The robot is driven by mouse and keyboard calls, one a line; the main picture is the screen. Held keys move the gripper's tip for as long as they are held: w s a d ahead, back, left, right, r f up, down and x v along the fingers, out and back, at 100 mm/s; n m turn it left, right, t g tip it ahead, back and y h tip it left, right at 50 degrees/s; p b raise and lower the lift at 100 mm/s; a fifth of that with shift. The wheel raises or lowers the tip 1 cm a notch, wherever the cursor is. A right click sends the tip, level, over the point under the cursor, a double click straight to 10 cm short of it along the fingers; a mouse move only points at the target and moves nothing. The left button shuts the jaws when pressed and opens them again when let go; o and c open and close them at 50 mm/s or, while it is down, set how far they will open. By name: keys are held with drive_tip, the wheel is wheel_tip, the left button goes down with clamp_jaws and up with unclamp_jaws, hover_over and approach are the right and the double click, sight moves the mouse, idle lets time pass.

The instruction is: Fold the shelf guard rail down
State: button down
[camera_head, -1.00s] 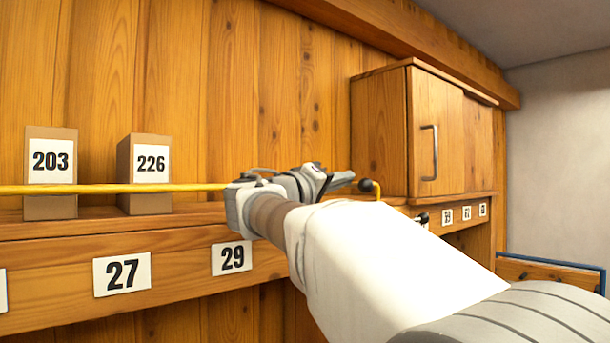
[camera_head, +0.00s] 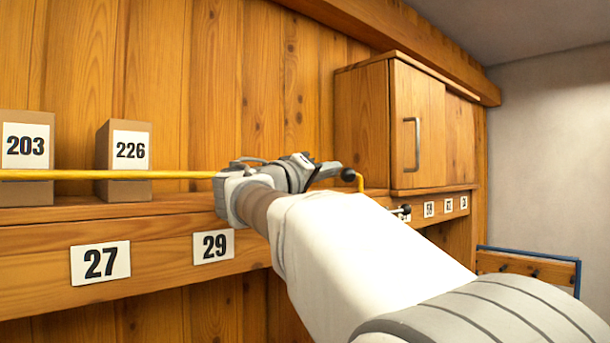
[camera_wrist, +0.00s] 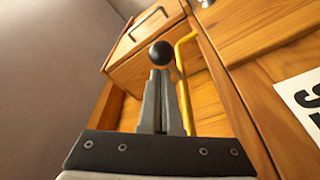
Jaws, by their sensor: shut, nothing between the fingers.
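The guard rail is a yellow bar (camera_head: 75,174) running level along the front of the shelf (camera_head: 130,209), raised above its edge. It passes behind my gripper and bends down at its right end, beside a black ball knob (camera_head: 347,175). In the wrist view the yellow rail (camera_wrist: 183,85) runs to the right of my fingers. The knob (camera_wrist: 160,53) shows just beyond the fingertips; I cannot tell if they touch it. My gripper (camera_head: 325,170) is shut and empty, and it also shows in the wrist view (camera_wrist: 160,75).
Boxes marked 203 (camera_head: 25,185) and 226 (camera_head: 124,187) stand on the shelf behind the rail. A wooden cabinet (camera_head: 365,125) with a metal handle stands at right. A small black-knobbed part (camera_head: 402,210) sits below it. A blue-edged panel (camera_head: 530,268) is at far right.

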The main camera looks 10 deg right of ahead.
drive_tip(key=shift+s+d+f+m+b, duration=0.2)
drive_tip(key=shift+f+m+b, duration=0.3)
drive_tip(key=shift+b, duration=0.8)
drive_tip(key=m+b, duration=0.1)
drive_tip(key=b, duration=0.1)
drive_tip(key=f+m+b, duration=0.1)
drive_tip(key=b, duration=0.1)
drive_tip(key=m+h+b, duration=0.1)
drive_tip(key=b, duration=0.1)
drive_tip(key=shift+s+d+f, duration=0.25)
drive_tip(key=shift+s, duration=0.15)
wheel_tip(320, 180, down, 8)
drive_tip(key=m+g+h+b, duration=0.2)
drive_tip(key=m+g+b, duration=0.2)
drive_tip(key=m+b, duration=0.8)
drive_tip(key=shift+r+m+h, duration=0.25)
drive_tip(key=shift+m+h, duration=0.15)
drive_tip(key=shift+m, duration=0.9)
drive_tip(key=shift+a+f, duration=0.1)
